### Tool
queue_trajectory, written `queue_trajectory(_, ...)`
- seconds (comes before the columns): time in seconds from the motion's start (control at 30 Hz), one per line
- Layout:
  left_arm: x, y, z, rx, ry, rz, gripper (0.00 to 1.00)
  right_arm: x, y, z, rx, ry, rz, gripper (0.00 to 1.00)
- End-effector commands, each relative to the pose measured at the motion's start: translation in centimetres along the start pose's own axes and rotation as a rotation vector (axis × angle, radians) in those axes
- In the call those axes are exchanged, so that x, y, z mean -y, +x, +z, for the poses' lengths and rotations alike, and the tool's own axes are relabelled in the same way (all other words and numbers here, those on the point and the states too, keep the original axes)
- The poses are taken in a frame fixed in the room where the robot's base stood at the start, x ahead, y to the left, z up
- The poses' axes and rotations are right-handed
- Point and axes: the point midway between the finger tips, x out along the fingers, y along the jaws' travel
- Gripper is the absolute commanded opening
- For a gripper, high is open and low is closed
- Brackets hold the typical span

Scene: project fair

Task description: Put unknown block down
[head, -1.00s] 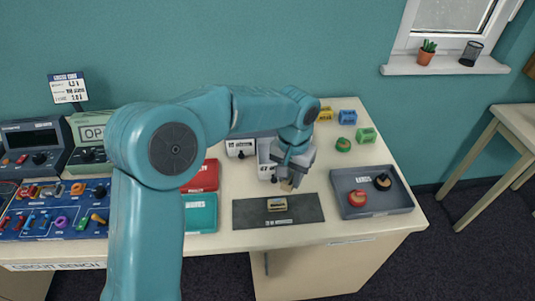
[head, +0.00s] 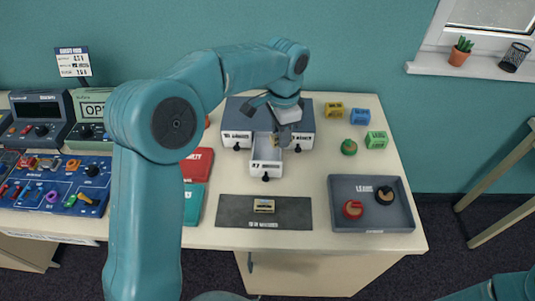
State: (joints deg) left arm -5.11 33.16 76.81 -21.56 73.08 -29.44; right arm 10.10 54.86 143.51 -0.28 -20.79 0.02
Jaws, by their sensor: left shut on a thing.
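My left gripper (head: 279,138) points down over the pulled-out middle drawer (head: 266,168) of a grey drawer unit (head: 306,125). It is shut on a small block, the unknown block, which is mostly hidden by the fingers. I cannot tell whether the block touches the drawer floor. Another small tan block (head: 264,206) with a dark label lies on the dark grey mat (head: 232,212) in front of the drawer. A part of my right arm shows at the bottom right corner; its gripper is out of view.
A grey tray (head: 345,190) at the right holds a red and a black round piece. Yellow (head: 334,109), blue (head: 360,117) and green (head: 376,140) blocks and a green round piece (head: 349,147) stand behind it. Red (head: 196,164) and teal cases lie left of the drawer.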

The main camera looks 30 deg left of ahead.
Motion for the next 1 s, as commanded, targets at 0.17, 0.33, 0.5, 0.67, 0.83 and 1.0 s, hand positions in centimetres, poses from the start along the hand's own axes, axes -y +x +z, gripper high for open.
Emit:
queue_trajectory(0.17,2.3,-2.0,0.2,0.0,0.504,-0.004,0.01,-0.1,0.5,0.0,0.0,-0.001,0.0,0.86)
queue_trajectory(0.33,4.2,-3.8,0.7,-0.003,0.979,-0.001,0.01,-0.3,0.8,0.0,0.0,0.0,0.0,0.86)
queue_trajectory(0.5,5.5,-5.1,1.3,-0.007,1.345,0.002,0.01,-0.3,1.0,0.0,0.0,0.0,0.0,0.86)
queue_trajectory(0.67,6.1,-5.8,1.5,-0.011,1.529,0.002,0.01,-0.4,1.1,0.0,0.0,-0.001,0.0,0.86)
queue_trajectory(0.83,6.2,-3.4,1.6,-0.012,1.579,0.007,0.01,-0.7,1.9,0.0,0.0,0.0,0.0,0.86)
queue_trajectory(1.0,6.2,1.5,1.5,-0.012,1.578,0.01,0.01,-0.9,2.5,-0.1,0.0,0.0,0.0,0.86)
